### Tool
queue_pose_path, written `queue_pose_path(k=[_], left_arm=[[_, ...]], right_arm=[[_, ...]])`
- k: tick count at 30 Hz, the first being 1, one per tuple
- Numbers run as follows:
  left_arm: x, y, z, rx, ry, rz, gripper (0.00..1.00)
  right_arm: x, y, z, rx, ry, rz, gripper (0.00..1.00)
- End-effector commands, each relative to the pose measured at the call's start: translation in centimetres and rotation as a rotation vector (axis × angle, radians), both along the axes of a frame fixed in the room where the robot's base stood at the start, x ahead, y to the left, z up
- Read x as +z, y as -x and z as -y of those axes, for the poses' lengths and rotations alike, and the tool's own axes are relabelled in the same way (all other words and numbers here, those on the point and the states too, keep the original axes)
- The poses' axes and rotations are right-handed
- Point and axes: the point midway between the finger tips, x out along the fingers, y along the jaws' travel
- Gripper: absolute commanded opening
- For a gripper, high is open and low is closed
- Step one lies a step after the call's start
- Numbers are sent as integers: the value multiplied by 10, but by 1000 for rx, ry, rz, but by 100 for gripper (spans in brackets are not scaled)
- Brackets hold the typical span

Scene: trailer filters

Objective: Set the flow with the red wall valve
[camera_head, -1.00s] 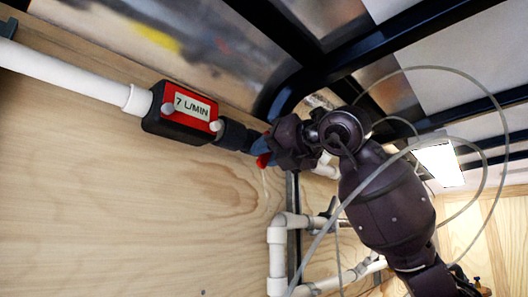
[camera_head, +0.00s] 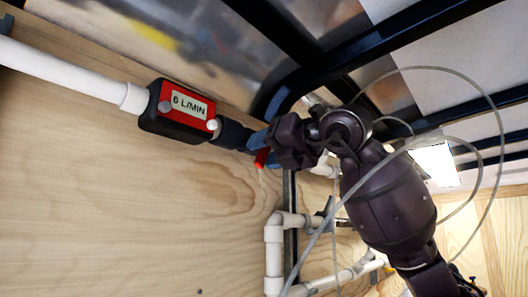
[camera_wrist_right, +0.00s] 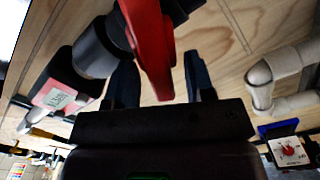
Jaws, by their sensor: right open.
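The red wall valve's handle (camera_head: 261,158) shows in the head view just below my right gripper (camera_head: 259,142), on the pipe line to the right of the flow meter. In the right wrist view the red handle (camera_wrist_right: 150,45) reaches down between the two open dark-blue fingers of the right gripper (camera_wrist_right: 161,82). I cannot tell whether a finger touches it. The flow meter (camera_head: 180,110) has a red face that reads 6 L/MIN; it also shows in the right wrist view (camera_wrist_right: 68,88). The valve body is mostly hidden behind my gripper. My left gripper is out of view.
A white pipe (camera_head: 70,72) runs along the wooden wall (camera_head: 110,200) into the meter's left side. Dark frame beams (camera_head: 400,50) cross overhead. The wall below the meter is bare.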

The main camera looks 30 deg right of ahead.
Motion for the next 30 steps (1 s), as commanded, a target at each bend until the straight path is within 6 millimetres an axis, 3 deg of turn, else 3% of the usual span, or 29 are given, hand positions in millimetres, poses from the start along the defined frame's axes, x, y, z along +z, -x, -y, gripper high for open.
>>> queue_pose_path(k=[16,22,30], left_arm=[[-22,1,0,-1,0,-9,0],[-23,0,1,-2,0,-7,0],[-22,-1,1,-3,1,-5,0]], right_arm=[[-1,83,29,-1,1,1,49],[-1,95,33,0,0,0,49],[0,96,33,0,0,-1,49]])
